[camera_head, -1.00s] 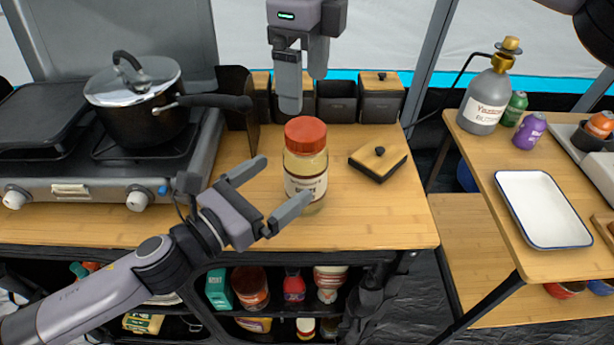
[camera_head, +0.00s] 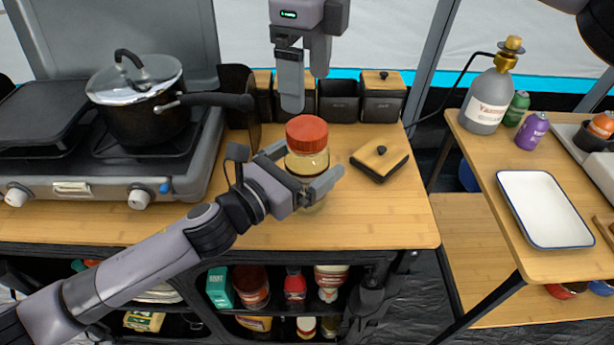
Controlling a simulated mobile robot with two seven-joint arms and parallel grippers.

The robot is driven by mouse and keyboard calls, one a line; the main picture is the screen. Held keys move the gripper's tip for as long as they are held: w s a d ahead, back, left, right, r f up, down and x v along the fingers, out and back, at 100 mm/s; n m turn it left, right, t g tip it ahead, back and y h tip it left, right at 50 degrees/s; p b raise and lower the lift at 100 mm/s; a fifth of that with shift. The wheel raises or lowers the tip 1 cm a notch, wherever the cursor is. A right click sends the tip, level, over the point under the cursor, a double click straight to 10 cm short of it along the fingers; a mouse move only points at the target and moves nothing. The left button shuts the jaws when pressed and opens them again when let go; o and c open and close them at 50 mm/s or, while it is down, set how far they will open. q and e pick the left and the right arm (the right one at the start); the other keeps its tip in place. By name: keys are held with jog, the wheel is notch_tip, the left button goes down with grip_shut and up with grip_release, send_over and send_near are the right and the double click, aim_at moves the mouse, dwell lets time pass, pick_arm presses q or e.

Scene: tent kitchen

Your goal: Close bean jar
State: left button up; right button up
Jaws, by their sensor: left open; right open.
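The bean jar (camera_head: 308,161) is a clear jar with a red lid (camera_head: 307,132) on its top, standing upright on the wooden counter. I cannot tell how tightly the lid sits. My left gripper (camera_head: 304,168) is open, with its fingers on either side of the jar body below the lid. Its palm hides most of the label, and I cannot tell whether the fingers touch the glass. My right gripper (camera_head: 305,90) is open and empty, pointing down above and slightly behind the lid.
A pot (camera_head: 142,100) stands on the stove at left. Black canisters (camera_head: 340,102) line the counter's back. A white tray (camera_head: 545,208) is on the right table. The front right counter is clear.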

aim_at(307, 127)
pick_arm(q)
grip_shut()
pick_arm(e)
jog(key=n, duration=0.9)
jog(key=shift+f, duration=0.1)
jog(key=shift+f, duration=3.9)
